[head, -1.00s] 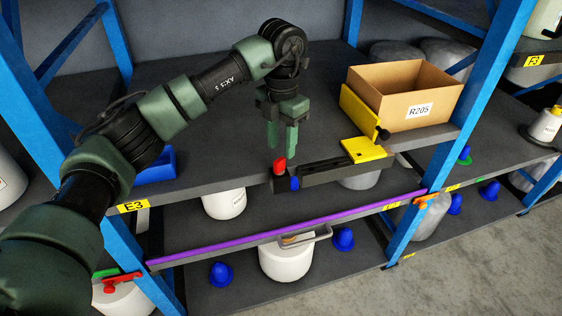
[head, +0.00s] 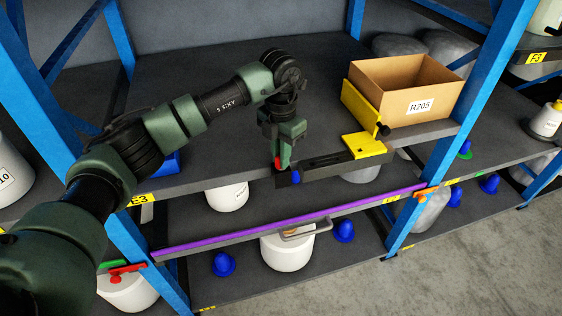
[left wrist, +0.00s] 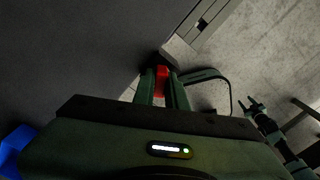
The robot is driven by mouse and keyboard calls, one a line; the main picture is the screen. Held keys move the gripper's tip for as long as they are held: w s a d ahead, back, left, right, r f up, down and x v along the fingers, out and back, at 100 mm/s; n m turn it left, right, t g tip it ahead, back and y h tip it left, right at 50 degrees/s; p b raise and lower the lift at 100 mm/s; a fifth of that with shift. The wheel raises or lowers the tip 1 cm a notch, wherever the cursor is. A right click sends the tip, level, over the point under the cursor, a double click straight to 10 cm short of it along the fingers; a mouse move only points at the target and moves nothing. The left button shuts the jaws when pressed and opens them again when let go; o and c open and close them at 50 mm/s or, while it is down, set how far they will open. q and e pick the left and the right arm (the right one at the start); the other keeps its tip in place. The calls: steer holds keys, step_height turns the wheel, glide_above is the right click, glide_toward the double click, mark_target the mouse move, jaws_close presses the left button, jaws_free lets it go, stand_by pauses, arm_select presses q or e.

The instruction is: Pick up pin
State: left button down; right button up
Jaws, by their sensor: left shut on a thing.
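The red pin (head: 278,162) stands at the left end of a black bar (head: 325,165) at the shelf's front edge. My left gripper (head: 283,155) points down over that end and is shut on the red pin. In the left wrist view the pin (left wrist: 162,82) shows red between the two green fingers; its lower part is hidden. A blue piece (head: 296,178) sits beside it on the front of the bar. What looks like my right arm's end (left wrist: 255,108) shows small and dark at the right of the left wrist view; its jaws are unclear.
A yellow bracket (head: 362,144) sits at the bar's right end, beside a cardboard box (head: 405,85) labelled R205. Blue rack posts (head: 440,140) stand at both sides. A purple strip (head: 290,224) edges the lower shelf. The shelf (head: 190,85) behind my gripper is mostly clear.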

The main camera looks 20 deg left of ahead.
arm_select(q)
step_height(320, 180, up, 10)
steer(key=b, duration=0.2)
steer(key=shift+f+b, duration=0.25)
steer(key=shift+b, duration=0.15)
steer(key=shift+r, duration=0.3)
steer(key=shift+f, duration=0.1)
